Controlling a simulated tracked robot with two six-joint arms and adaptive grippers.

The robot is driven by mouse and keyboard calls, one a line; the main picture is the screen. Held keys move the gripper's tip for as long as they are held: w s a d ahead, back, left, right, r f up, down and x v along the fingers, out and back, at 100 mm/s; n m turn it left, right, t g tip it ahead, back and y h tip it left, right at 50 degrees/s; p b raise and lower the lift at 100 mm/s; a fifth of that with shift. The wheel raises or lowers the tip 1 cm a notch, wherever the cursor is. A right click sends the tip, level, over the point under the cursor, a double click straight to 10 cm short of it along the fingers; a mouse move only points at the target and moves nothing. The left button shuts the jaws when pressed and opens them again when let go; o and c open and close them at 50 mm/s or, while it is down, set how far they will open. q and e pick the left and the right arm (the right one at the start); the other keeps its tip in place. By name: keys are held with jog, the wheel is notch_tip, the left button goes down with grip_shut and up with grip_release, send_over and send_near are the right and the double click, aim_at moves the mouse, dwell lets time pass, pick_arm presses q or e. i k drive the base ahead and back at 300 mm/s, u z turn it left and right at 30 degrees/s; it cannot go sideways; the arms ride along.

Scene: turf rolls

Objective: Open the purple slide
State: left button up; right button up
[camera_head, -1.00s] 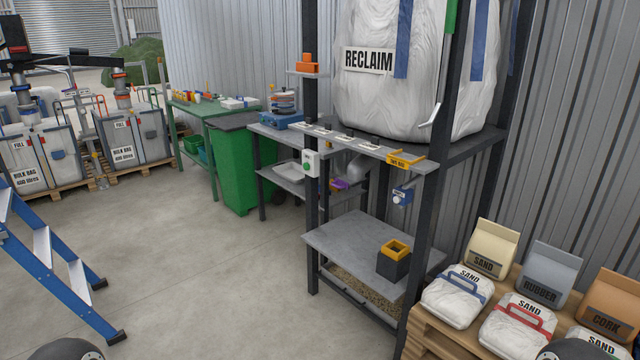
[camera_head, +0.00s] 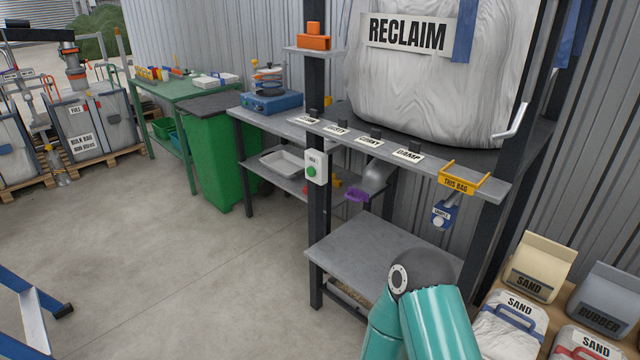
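The purple slide (camera_head: 357,195) is a small purple piece below the spout (camera_head: 378,173), under the grey shelf of the bag rack. Whether it is open or shut is too small to tell. My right arm, teal with a dark joint, stands at the bottom right in front of the lower shelf. Its gripper is not in view, and neither is my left gripper. The black and yellow box seen earlier on the lower shelf does not show now.
A large white RECLAIM bag (camera_head: 440,90) sits in the dark rack. A labelled shelf (camera_head: 345,135) carries a yellow THIS BAG holder (camera_head: 456,184). A post bears a green-button box (camera_head: 316,169). A green bin (camera_head: 212,150) stands left.

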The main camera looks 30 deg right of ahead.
aim_at(359, 191)
jog(key=z, duration=0.45)
jog(key=i, duration=1.15)
jog(key=z, duration=0.8)
jog(key=k, duration=0.7)
jog(key=z, duration=0.2)
jog(key=i, duration=0.6)
